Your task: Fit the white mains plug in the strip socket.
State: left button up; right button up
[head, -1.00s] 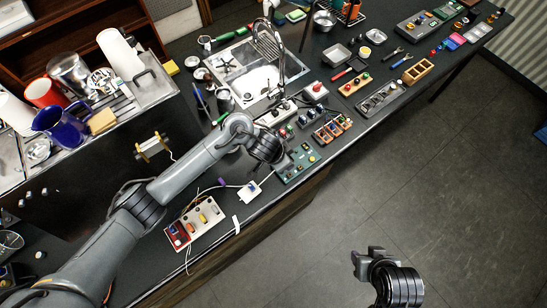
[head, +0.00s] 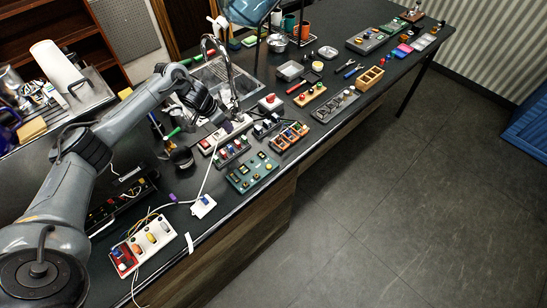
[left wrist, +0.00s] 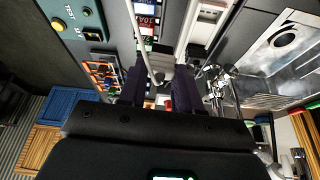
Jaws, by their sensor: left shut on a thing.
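The white power strip (head: 207,146) with a red switch lies on the dark worktop in front of the sink; it also shows in the left wrist view (left wrist: 205,28). My left gripper (head: 228,125) is above the strip's right part, its jaws pointing down. Its dark fingers (left wrist: 159,90) are shut on the white mains plug, which is mostly hidden between them. A white cable (head: 207,175) runs from the gripper down to a small white box (head: 203,206). I cannot tell whether the plug touches the socket. My right gripper is out of view.
The tap (head: 222,70) and sink (head: 213,72) are just behind the gripper. A red-button box (head: 270,103), a teal panel (head: 251,172) and an orange rack (head: 289,136) stand close by. A white switch board (head: 143,245) is nearer the front.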

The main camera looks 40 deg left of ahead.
pick_arm(q)
jog(key=shift+n, duration=0.4)
jog(key=a+b, duration=0.1)
jog(key=a, duration=0.1)
jog(key=s+a+f+b, duration=0.1)
jog(key=a+b, duration=0.3)
jog(key=shift+s+f, duration=0.2)
jog(key=shift+f, duration=0.1)
notch_tip(320, 180, down, 3)
jog(key=b, duration=0.4)
jog(key=shift+f+b, duration=0.2)
jog(key=shift+b, duration=0.2)
jog(key=shift+r+p, duration=0.3)
jog(key=shift+p, duration=0.05)
jog(key=shift+f+p, duration=0.1)
jog(key=shift+p, duration=0.8)
jog(key=shift+f, duration=0.1)
jog(key=shift+f+p, duration=0.3)
jog(key=shift+p, duration=0.25)
dwell(0.5)
